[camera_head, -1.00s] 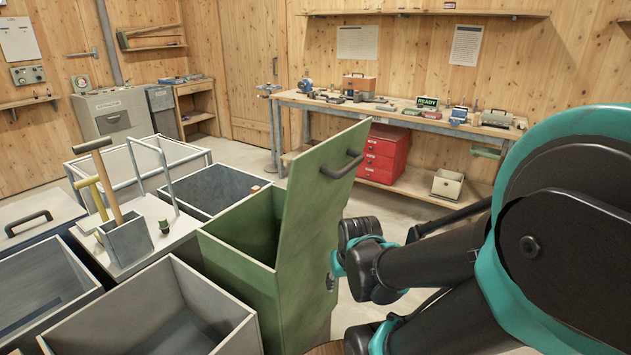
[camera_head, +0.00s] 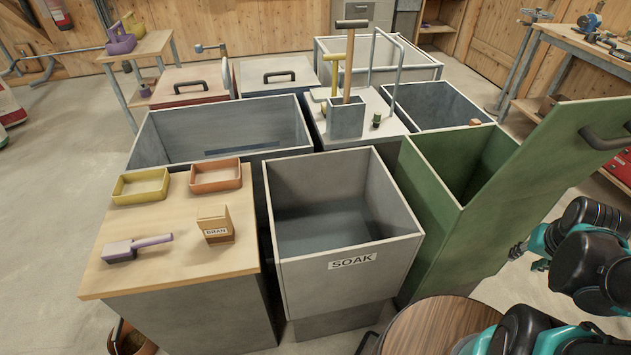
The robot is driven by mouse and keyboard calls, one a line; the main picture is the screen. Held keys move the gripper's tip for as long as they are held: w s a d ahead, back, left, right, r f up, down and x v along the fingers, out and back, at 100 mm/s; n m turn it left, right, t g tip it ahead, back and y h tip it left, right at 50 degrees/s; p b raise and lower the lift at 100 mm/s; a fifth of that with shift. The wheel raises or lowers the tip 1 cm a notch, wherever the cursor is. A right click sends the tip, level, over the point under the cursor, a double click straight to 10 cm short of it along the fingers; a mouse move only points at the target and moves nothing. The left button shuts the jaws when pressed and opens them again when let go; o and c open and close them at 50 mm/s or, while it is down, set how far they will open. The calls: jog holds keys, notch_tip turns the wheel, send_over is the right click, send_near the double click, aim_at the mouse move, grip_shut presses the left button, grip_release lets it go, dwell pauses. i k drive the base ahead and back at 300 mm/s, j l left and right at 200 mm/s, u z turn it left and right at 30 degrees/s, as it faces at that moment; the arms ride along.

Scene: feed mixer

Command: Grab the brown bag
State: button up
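The brown bag (camera_head: 215,224), a small packet labelled BRAN, stands upright on the light wooden top (camera_head: 165,262) at the left. It is near the right edge of that top, with nothing touching it. My arm shows at the lower right, well away from the bag and past the green bin. I cannot make out my gripper's fingers there.
A purple-handled brush (camera_head: 137,248), a yellow tray (camera_head: 141,186) and an orange tray (camera_head: 216,176) share the wooden top. The grey SOAK bin (camera_head: 352,262) and green bin (camera_head: 455,225) stand between bag and arm. A round brown table (camera_head: 435,325) is in front.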

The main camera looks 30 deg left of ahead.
aim_at(215, 222)
jog(key=u, duration=2.45)
